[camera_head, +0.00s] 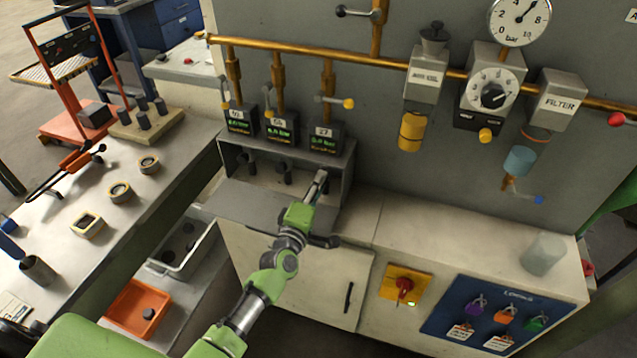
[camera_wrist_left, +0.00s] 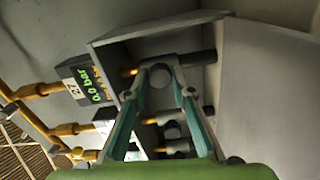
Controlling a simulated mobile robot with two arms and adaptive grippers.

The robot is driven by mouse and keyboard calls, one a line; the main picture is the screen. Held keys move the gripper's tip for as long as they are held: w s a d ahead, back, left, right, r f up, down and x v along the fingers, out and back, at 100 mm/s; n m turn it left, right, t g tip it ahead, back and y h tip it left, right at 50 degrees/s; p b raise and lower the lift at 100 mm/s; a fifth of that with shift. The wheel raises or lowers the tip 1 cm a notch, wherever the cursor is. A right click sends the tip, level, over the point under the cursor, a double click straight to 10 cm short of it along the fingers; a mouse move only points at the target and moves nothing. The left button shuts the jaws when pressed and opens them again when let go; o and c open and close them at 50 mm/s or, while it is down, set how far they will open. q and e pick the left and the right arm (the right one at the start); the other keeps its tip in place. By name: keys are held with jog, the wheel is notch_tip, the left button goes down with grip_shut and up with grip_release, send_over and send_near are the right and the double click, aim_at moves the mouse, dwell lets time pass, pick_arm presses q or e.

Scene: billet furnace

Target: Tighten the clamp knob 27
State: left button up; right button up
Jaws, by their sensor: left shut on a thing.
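My left gripper (camera_head: 319,180) reaches into the grey clamp box (camera_head: 347,168) under the gauge marked 27 (camera_head: 325,140). In the left wrist view its two fingers (camera_wrist_left: 159,72) close around the dark grey clamp knob 27 (camera_wrist_left: 159,76), in line with the display reading 0.0 bar (camera_wrist_left: 96,86). The fingers cover much of the knob, and how far it is turned cannot be told. In the head view the knob is hidden by the gripper. My right gripper is in neither view.
Two similar dark clamps (camera_head: 284,172) (camera_head: 248,163) stand to the left in the same box. A copper pipe (camera_head: 300,50) with valve levers runs above. A sloping grey plate (camera_head: 250,208) lies in front. A workbench (camera_head: 120,205) with rings stands left.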

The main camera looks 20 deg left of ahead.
pick_arm(q)
jog(key=shift+m, duration=1.1)
jog(key=o, duration=1.1)
jog(key=s, duration=1.2)
jog(key=shift+a, duration=0.15)
jog(key=shift+f, duration=0.1)
